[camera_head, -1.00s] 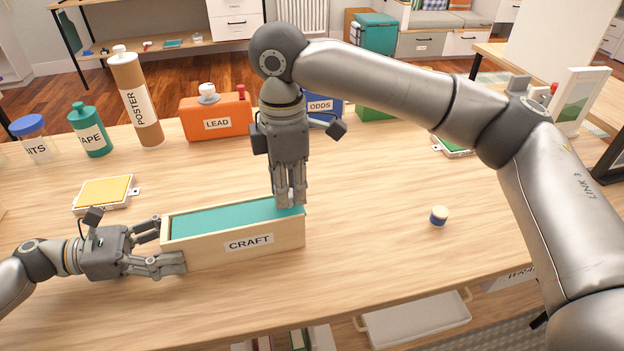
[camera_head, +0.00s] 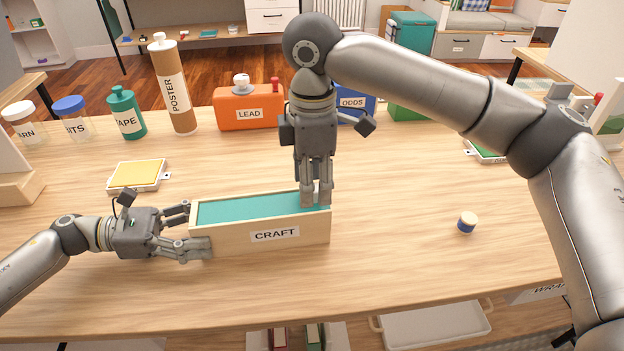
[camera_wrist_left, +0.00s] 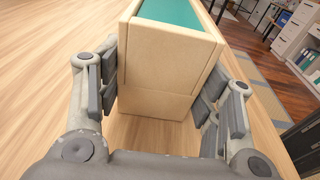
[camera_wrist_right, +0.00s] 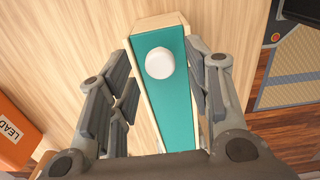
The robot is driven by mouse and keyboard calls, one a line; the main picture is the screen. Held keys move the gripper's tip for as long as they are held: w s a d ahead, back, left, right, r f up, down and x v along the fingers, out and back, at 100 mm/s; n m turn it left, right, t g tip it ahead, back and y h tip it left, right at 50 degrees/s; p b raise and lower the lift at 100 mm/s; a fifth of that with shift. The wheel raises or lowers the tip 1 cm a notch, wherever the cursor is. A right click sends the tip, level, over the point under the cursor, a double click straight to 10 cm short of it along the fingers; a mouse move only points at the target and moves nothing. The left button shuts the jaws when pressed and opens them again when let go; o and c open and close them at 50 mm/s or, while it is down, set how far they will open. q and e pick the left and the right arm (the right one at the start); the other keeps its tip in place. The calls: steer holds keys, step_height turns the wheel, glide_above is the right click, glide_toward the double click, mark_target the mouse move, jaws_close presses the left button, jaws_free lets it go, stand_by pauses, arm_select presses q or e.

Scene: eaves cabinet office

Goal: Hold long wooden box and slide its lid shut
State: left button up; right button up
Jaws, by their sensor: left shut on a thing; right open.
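The long wooden box (camera_head: 218,236), labelled CRAFT, lies on the table with its teal lid (camera_head: 250,209) along its top. A white round knob (camera_wrist_right: 160,63) stands on the lid near the box's right end; my fingers hide it in the head view. My left gripper (camera_head: 190,230) is shut on the box's left end, with its fingers on either side of the box in the left wrist view (camera_wrist_left: 158,100). My right gripper (camera_head: 316,198) points down over the right end. Its open fingers stand on either side of the lid and knob; contact cannot be told.
A yellow pad (camera_head: 138,175) lies behind my left gripper. Behind are jars, a POSTER tube (camera_head: 173,88) and an orange LEAD case (camera_head: 249,107). The table right of the box is mostly clear.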

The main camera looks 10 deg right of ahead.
step_height(320, 180, up, 12)
steer(key=shift+f, duration=0.15)
stand_by(1.7)
arm_select(q)
steer(key=o, duration=1.4)
steer(key=a, duration=0.3)
steer(key=a+r, duration=0.1)
steer(key=a, duration=0.7)
steer(key=shift+s+a+r, duration=0.15)
steer(key=shift+s+a, duration=0.1)
steer(key=shift+a, duration=0.3)
steer(key=shift+r, duration=0.15)
